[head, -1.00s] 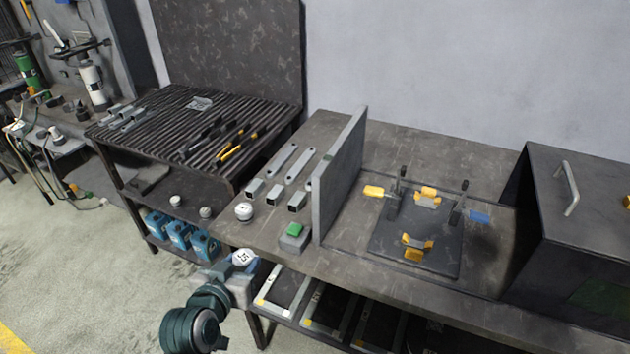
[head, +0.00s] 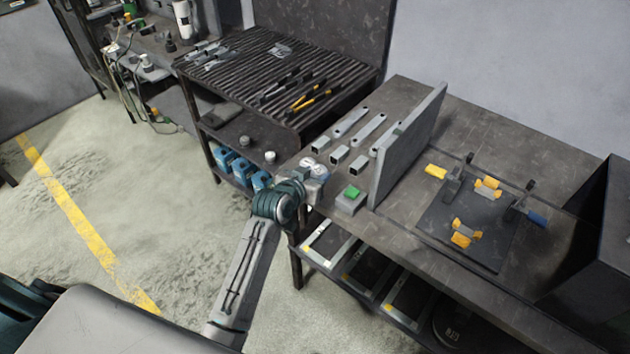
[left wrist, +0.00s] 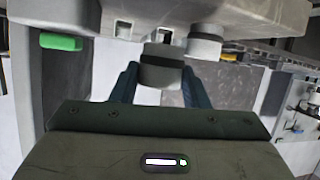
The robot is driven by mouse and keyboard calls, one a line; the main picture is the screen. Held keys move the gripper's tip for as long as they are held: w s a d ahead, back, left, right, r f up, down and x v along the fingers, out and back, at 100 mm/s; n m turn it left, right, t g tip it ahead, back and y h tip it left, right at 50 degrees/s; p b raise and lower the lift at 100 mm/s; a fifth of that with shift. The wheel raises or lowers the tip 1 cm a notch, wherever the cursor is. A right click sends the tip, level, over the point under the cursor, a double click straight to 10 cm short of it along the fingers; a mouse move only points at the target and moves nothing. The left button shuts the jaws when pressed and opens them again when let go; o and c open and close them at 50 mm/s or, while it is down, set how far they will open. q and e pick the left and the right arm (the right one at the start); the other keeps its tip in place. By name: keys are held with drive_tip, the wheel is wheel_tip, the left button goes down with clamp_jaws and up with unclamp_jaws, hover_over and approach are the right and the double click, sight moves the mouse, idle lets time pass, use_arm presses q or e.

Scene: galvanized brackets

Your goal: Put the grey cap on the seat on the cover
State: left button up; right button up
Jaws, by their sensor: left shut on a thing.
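My left gripper (left wrist: 160,70) is shut on the grey cap (left wrist: 163,77), a short dark-grey cylinder between its two dark fingers in the left wrist view. In the head view my left gripper (head: 316,180) is at the bench's front left corner, and the cap cannot be made out there. A pale round piece (left wrist: 205,43) stands just beyond the cap, to its right in the left wrist view; in the head view it (head: 309,164) is partly behind my gripper. I cannot tell whether it is the cover, and no seat shows clearly. My right gripper is out of view.
A grey box with a green button (head: 352,192) stands right of my gripper, before an upright grey plate (head: 410,145). Square tubes (head: 338,155) lie behind. A clamp fixture (head: 470,215) is farther right. A slatted table (head: 280,75) is at the back left.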

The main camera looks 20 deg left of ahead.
use_arm(q)
wheel_tip(320, 180, down, 3)
drive_tip(key=shift+p, duration=0.55)
drive_tip(key=shift+f, duration=0.2)
drive_tip(key=o, duration=1)
drive_tip(key=shift+s+f, duration=0.1)
